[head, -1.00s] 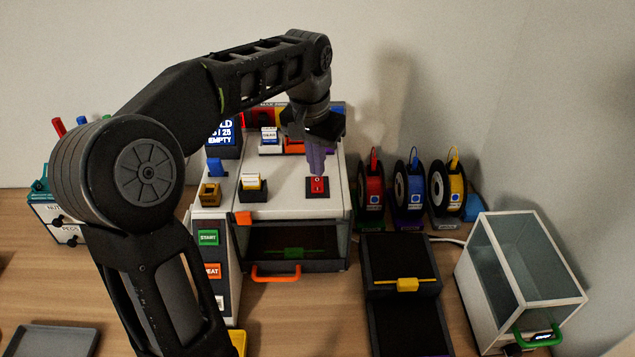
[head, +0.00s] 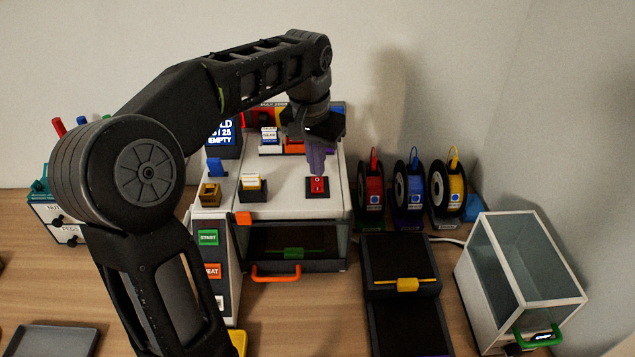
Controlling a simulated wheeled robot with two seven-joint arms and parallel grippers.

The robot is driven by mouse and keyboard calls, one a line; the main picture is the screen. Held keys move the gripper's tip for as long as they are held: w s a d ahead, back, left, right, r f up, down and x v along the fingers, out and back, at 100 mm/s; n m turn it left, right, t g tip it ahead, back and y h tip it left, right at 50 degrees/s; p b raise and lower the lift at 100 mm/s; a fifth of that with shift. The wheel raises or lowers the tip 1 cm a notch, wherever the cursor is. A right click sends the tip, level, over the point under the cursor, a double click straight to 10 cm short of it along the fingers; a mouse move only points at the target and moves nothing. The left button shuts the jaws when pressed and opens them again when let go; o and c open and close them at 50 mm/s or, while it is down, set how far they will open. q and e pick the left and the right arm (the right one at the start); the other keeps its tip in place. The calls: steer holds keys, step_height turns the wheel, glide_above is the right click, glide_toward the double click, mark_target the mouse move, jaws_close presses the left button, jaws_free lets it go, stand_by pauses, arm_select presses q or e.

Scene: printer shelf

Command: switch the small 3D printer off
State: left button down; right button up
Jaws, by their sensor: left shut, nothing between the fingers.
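The small 3D printer (head: 300,203) stands on the table, a white box with a dark front window, an orange handle (head: 276,272) and a panel with a green START button (head: 207,237). A red rocker switch (head: 317,187) in a black frame sits on its white top, near the right front. My left gripper (head: 316,172) is shut and empty, pointing down with its purple fingertips at the back edge of the switch. They seem to touch it. The fingertips hide part of the switch's rear. My right gripper is not in view.
Red, blue and yellow spools (head: 409,187) stand right of the printer. A dark stepped unit with a yellow clip (head: 407,285) is in front of them. A glass-sided box with a green handle (head: 532,336) stands at the right. A grey tray (head: 52,339) lies at the lower left.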

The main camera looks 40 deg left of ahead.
mark_target(317, 180)
arm_select(q)
steer(key=shift+f+b, duration=0.6)
steer(key=shift+f, duration=0.25)
stand_by(0.3)
steer(key=shift+r, duration=0.1)
step_height(317, 180, up, 5)
steer(key=p, duration=0.4)
steer(key=shift+r, duration=0.9)
